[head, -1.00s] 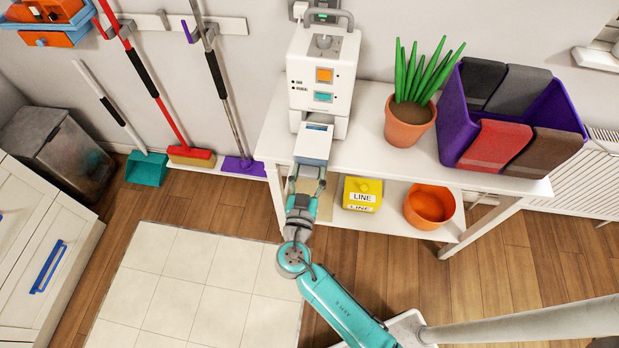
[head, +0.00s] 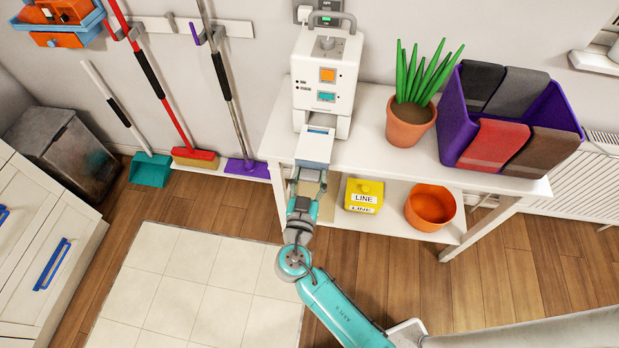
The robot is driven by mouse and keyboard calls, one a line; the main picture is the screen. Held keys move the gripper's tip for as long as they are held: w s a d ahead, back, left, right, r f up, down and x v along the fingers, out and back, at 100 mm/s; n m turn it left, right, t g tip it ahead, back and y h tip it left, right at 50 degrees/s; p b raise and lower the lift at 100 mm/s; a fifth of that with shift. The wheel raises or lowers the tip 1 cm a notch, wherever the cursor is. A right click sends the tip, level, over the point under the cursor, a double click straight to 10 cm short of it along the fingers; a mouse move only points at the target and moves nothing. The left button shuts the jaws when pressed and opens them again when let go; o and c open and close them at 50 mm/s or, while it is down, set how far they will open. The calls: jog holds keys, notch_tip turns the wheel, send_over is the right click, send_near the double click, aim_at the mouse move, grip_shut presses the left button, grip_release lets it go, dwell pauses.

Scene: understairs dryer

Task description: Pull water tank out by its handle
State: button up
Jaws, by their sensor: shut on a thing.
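The white dryer unit (head: 327,75) stands at the back left of the white table, with an orange and a teal panel on its front. Its water tank (head: 315,147), a white box with a bluish front, sticks out from the bottom of the unit past the table's front edge. The tank's back end is still at the unit's lower opening. My gripper (head: 309,178) is at the tank's front and shut on it, apparently at the handle. The handle itself is hidden by the fingers and too small to make out.
On the table (head: 365,150) stand a potted plant (head: 409,122) and a purple bin (head: 455,125) with folded cloths. The lower shelf holds a yellow box (head: 363,195) and an orange bowl (head: 430,206). Tiled floor (head: 190,280) lies open at the left; brooms hang behind.

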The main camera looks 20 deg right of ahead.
aim_at(311, 162)
jog(key=shift+r, duration=1.6)
